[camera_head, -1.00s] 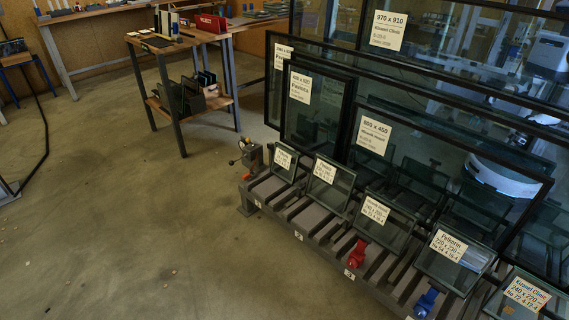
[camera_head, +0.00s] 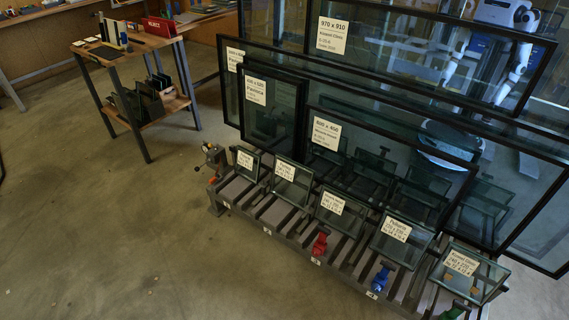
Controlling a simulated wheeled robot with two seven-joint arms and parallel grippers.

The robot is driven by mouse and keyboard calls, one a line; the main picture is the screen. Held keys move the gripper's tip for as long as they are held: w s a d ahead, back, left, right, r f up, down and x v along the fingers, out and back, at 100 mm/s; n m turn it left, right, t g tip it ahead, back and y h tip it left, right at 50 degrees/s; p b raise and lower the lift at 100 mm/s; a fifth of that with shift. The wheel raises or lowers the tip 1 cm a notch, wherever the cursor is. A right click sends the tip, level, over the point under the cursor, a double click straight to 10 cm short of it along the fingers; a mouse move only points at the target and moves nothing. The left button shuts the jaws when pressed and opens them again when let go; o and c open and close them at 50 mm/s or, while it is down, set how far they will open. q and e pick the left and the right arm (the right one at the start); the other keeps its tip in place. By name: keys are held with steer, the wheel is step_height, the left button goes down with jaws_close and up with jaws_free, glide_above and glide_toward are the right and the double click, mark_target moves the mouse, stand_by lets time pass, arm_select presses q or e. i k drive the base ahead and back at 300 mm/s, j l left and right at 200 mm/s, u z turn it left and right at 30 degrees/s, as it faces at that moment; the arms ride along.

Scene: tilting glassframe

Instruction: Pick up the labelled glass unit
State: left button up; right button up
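Several small labelled glass units lean in a row on the slatted rack. From left to right there is one at the left end (camera_head: 246,168), a second (camera_head: 295,188), a third (camera_head: 339,215), a fourth labelled Pekarin (camera_head: 408,242) and a fifth labelled Kizewel Clinic (camera_head: 472,276). The views do not show which unit is meant. Neither of my grippers is in view.
The rack's front rail (camera_head: 281,240) carries a red clamp (camera_head: 320,243), a blue clamp (camera_head: 381,277) and a green one (camera_head: 454,311). A wooden workbench (camera_head: 135,45) with a red REJECT box (camera_head: 160,26) stands at upper left. The concrete floor (camera_head: 110,230) is clear.

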mark_target(248, 162)
steer(key=i+j+z, duration=0.25)
steer(key=z, duration=0.25)
steer(key=i+j+z, duration=0.2)
steer(key=j+z, duration=0.25)
steer(key=i+j+z, duration=0.1)
steer(key=j+z, duration=0.25)
steer(key=z, duration=0.15)
